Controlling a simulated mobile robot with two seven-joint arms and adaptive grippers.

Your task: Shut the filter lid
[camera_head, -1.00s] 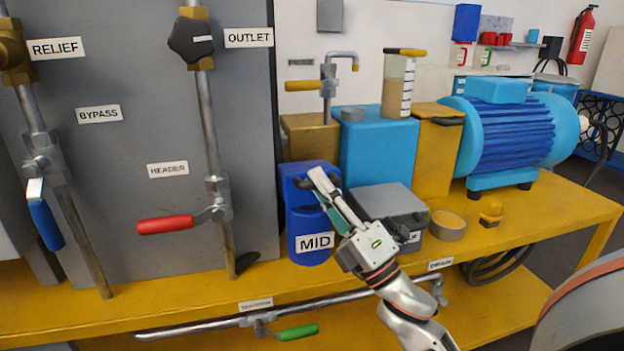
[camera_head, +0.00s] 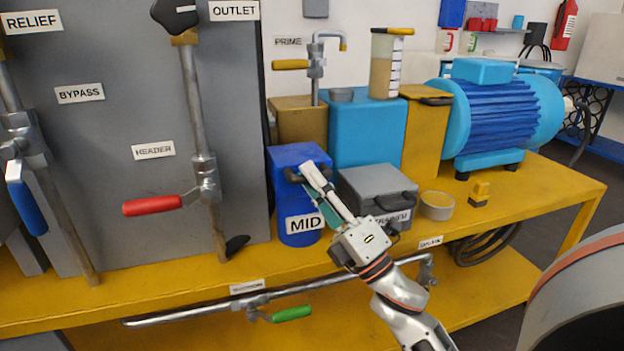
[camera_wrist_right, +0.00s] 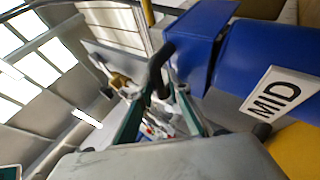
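The filter lid appears to be the blue lid (camera_head: 287,158) with a black handle (camera_head: 293,175), on top of the blue vessel (camera_head: 298,239) marked MID. It looks tilted, but how far it stands open is hard to tell. My right gripper (camera_head: 312,178) reaches up to the lid from the lower right, its fingers closed about the handle. In the wrist view, the black handle (camera_wrist_right: 156,72) sits between the tips of the right gripper (camera_wrist_right: 160,98), beside the blue lid (camera_wrist_right: 198,40). The fingers partly hide the handle. My left gripper is not in view.
A grey box (camera_head: 372,180) with a dark handle stands close right of the vessel, beside my right gripper. A blue block (camera_head: 365,135) stands behind. A red-handled valve (camera_head: 152,205) is to the left. A small grey cup (camera_head: 437,207) stands on the yellow bench (camera_head: 520,215).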

